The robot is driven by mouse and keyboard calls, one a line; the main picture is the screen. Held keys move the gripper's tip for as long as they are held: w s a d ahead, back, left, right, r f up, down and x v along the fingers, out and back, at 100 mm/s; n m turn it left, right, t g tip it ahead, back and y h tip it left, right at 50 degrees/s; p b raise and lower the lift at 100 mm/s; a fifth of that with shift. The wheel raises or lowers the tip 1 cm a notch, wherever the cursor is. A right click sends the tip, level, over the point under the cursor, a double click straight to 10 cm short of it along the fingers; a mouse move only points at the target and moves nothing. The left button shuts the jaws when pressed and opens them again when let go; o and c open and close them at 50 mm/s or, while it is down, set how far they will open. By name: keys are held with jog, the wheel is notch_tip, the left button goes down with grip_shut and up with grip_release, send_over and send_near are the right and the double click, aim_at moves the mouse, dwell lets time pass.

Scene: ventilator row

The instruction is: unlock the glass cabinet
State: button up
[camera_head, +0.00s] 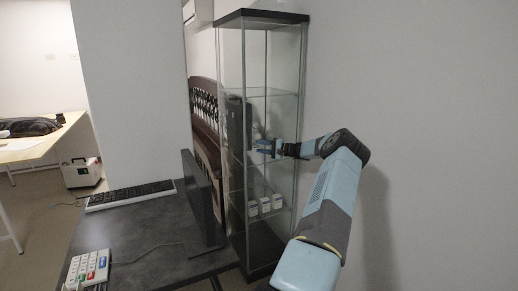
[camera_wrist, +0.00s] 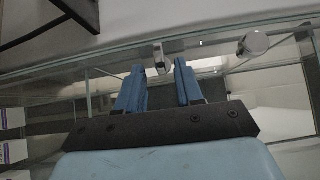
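A tall glass cabinet (camera_head: 270,84) with a black top and several shelves stands against the wall; its glass edge (camera_wrist: 75,62) crosses the wrist view. My gripper (camera_head: 265,147) is at mid-height in front of the cabinet. In the wrist view my gripper (camera_wrist: 160,72) has two blue fingers, parted with a gap between them. A small silver fitting (camera_wrist: 162,55), perhaps the lock, shows just beyond that gap at the glass edge. A round pale metal piece (camera_wrist: 254,43), perhaps a knob, is right of the fingers. I cannot tell whether a finger touches the fitting.
White boxes (camera_head: 265,205) stand on a lower shelf, and some show at the left of the wrist view (camera_wrist: 14,151). A dark desk (camera_head: 145,235) with a monitor (camera_head: 203,198), a keyboard (camera_head: 131,194) and a keypad (camera_head: 88,268) is left of the cabinet. A plain wall is at right.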

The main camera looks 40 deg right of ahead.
jog(key=v, duration=1.2)
